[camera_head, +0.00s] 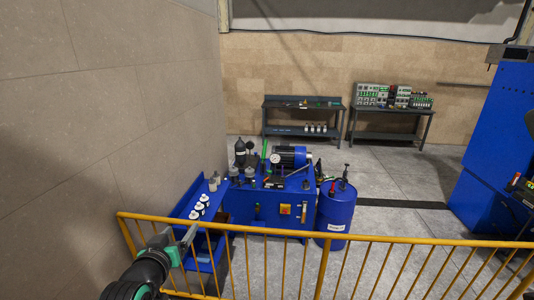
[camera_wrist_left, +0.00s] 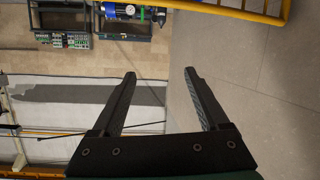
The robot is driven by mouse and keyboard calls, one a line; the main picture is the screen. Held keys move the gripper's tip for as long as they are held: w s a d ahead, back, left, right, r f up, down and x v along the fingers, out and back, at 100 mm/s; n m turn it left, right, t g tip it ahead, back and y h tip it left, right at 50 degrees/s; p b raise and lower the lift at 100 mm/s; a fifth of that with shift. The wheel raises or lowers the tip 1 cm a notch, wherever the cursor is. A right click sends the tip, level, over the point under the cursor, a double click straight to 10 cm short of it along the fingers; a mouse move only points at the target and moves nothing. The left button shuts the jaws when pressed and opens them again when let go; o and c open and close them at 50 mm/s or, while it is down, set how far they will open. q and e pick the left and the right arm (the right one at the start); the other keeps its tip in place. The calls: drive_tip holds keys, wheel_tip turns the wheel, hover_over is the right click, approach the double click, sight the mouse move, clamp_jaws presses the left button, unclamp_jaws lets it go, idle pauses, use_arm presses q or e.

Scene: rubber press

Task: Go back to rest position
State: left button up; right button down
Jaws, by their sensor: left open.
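My left gripper (camera_head: 189,238) is at the lower left of the head view, beside the yellow railing. Its arm comes in from the bottom left. In the left wrist view the two dark fingers (camera_wrist_left: 160,75) are spread apart with nothing between them. My right gripper is not visible in the head view.
A yellow railing (camera_head: 300,230) crosses the front. Behind it stand a blue hydraulic unit (camera_head: 275,205), a blue barrel (camera_head: 336,205) and a blue bench (camera_head: 190,200) with bottles. A large blue machine (camera_head: 495,150) is at right. A tan wall (camera_head: 110,100) is at left.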

use_arm(q)
drive_tip(key=s+d+r+m+t, duration=0.1)
drive_tip(key=s+d+r+t, duration=0.1)
drive_tip(key=r, duration=0.6)
drive_tip(key=s+d+r+t, duration=0.2)
drive_tip(key=r, duration=0.6)
drive_tip(key=s+d+r+m+t+h, duration=0.2)
drive_tip(key=s+r+t, duration=0.7)
drive_tip(key=s+r, duration=1.2)
drive_tip(key=shift+s+d+r+h+p, duration=0.15)
drive_tip(key=shift+s+r+h+p, duration=0.25)
drive_tip(key=shift+s, duration=0.7)
drive_tip(key=shift+f, duration=0.1)
